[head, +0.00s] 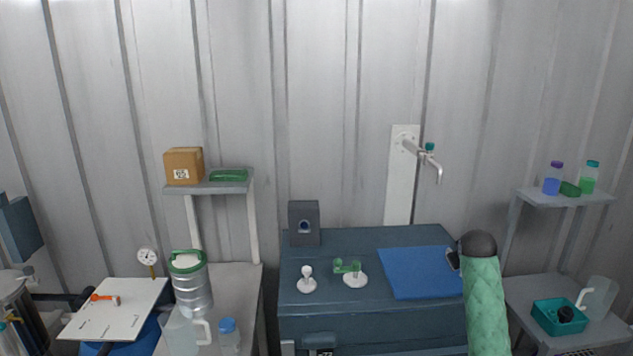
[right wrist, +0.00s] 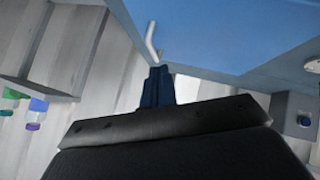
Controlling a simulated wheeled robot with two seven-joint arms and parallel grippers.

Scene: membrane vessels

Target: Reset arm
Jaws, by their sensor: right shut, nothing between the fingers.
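My right arm rises at the right of the head view in a green padded sleeve with a dark rounded end. My right gripper (head: 453,259) shows only in part beside that dark end, over the right edge of the blue mat (head: 415,280). In the right wrist view my right gripper (right wrist: 158,84) shows as narrow dark blue fingers, shut together and empty. I do not see my left gripper in either view.
The dark blue bench (head: 320,272) carries a grey box (head: 304,224), a white stand (head: 307,282) and a green-topped stand (head: 354,274). A wall tap (head: 430,160) is behind. A teal basket (head: 550,322) and jug (head: 598,298) stand right; a steel vessel (head: 191,290) left.

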